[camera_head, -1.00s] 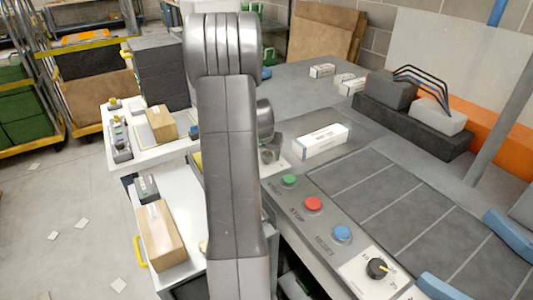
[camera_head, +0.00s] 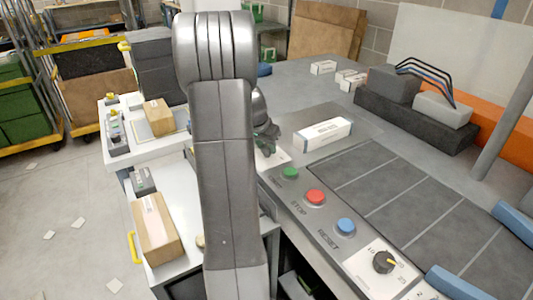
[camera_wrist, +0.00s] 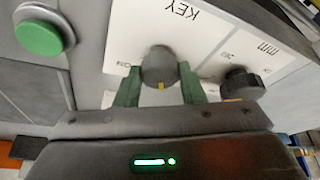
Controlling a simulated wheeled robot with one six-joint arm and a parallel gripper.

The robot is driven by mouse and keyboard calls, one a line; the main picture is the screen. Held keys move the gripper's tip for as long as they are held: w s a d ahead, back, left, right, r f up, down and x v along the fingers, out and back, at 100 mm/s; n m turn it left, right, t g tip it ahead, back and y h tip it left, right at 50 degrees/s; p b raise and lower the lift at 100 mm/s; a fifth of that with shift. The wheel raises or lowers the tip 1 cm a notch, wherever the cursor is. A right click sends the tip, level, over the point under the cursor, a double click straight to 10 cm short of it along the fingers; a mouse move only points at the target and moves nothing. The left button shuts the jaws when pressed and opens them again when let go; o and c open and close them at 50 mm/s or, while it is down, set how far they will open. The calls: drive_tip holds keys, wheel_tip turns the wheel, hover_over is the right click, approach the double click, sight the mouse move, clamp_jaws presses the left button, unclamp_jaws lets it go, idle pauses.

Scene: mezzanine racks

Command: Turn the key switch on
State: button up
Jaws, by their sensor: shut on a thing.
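The key switch (camera_wrist: 159,66) is a grey round knob with a yellow mark, on a white plate (camera_wrist: 120,32) printed KEY, upside down in the wrist view. The yellow mark is on the knob's side nearest my gripper's palm. My gripper (camera_wrist: 159,78) has its two green fingers on either side of the knob and is shut on it. Small lettering beside the fingers is too blurred to read. In the head view, my gripper (camera_head: 266,138) is over the far end of the button row and hides the knob.
A black knob (camera_wrist: 242,82) sits close beside one finger, and a green button (camera_wrist: 39,37) lies on the other side. In the head view, a red button (camera_head: 315,197), a blue button (camera_head: 345,227) and a dial (camera_head: 384,262) line the panel. A white box (camera_head: 322,133) lies behind.

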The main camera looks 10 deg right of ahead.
drive_tip(key=m+b, duration=0.2)
drive_tip(key=shift+w+a+f+m+g+h, duration=0.1)
drive_tip(key=shift+f+m+g+h, duration=0.1)
drive_tip(key=shift+m+g+h, duration=0.2)
drive_tip(key=m, duration=0.1)
drive_tip(key=m+g+b, duration=0.1)
drive_tip(key=m, duration=0.1)
drive_tip(key=shift+w+r+m+h, duration=0.1)
drive_tip(key=shift+r+m+h, duration=0.05)
drive_tip(key=shift+m+h, duration=0.15)
drive_tip(key=m+g, duration=0.1)
drive_tip(key=m, duration=0.2)
drive_tip(key=shift+w+r+m+g, duration=0.1)
drive_tip(key=shift+m+g, duration=0.2)
drive_tip(key=m+g+p, duration=0.1)
drive_tip(key=m, duration=0.3)
drive_tip(key=shift+g, duration=0.3)
drive_tip(key=shift+m, duration=0.3)
drive_tip(key=o, duration=1)
